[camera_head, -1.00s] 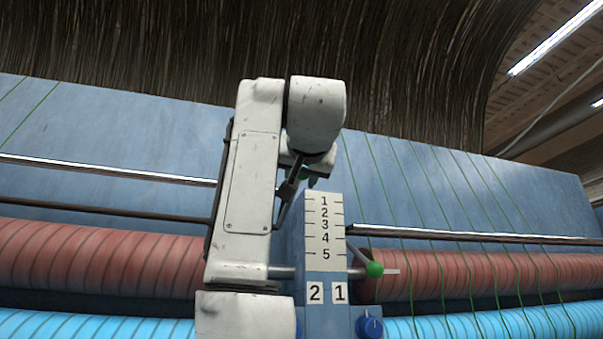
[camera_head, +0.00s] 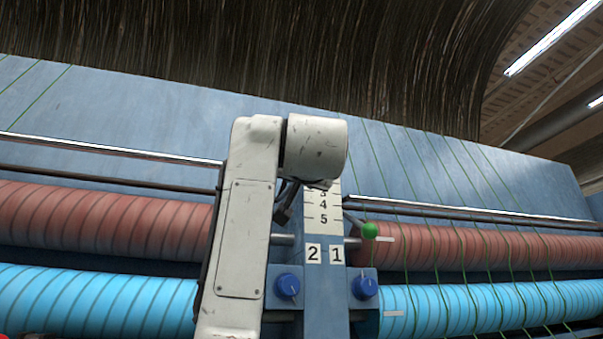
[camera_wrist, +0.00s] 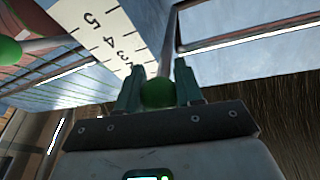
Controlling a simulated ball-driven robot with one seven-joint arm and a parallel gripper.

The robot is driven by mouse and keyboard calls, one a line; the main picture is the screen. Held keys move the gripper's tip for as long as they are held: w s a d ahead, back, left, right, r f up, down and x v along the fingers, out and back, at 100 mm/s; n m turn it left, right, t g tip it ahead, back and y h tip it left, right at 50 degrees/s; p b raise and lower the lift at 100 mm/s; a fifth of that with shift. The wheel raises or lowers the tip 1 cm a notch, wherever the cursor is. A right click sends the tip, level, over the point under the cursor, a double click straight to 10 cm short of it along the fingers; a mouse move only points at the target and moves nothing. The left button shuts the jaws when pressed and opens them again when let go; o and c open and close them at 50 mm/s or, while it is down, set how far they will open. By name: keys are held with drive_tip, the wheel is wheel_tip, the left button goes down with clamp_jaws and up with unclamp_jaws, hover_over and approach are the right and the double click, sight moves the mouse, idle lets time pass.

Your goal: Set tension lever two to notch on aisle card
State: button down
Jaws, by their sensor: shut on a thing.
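My gripper (camera_wrist: 160,93) is shut on the green ball knob (camera_wrist: 157,94) of a lever whose grey rod runs up between the fingers. In the head view my arm hides the gripper and this knob. The white notch scale (camera_head: 323,208) stands on the blue post above the labels 2 (camera_head: 313,254) and 1 (camera_head: 337,254); its upper numbers are behind my arm. The scale also shows in the wrist view (camera_wrist: 105,38), left of the held lever. The other lever, on the label 1 side, has a green knob (camera_head: 370,230) near mark 5. No aisle card is visible.
Blue dials (camera_head: 287,285) and (camera_head: 365,287) sit low beside the post. A red roller (camera_head: 100,222) and a light blue roller (camera_head: 90,298) run across the machine. Green threads cross the right side, and a metal rail (camera_head: 450,212) runs there.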

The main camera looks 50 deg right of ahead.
drive_tip(key=c, duration=0.8)
unclamp_jaws()
drive_tip(key=shift+o, duration=0.2)
drive_tip(key=b+v, duration=0.3)
drive_tip(key=v, duration=0.7)
drive_tip(key=shift+s+a+b, duration=0.25)
drive_tip(key=shift+a+b, duration=0.05)
drive_tip(key=shift+a, duration=0.05)
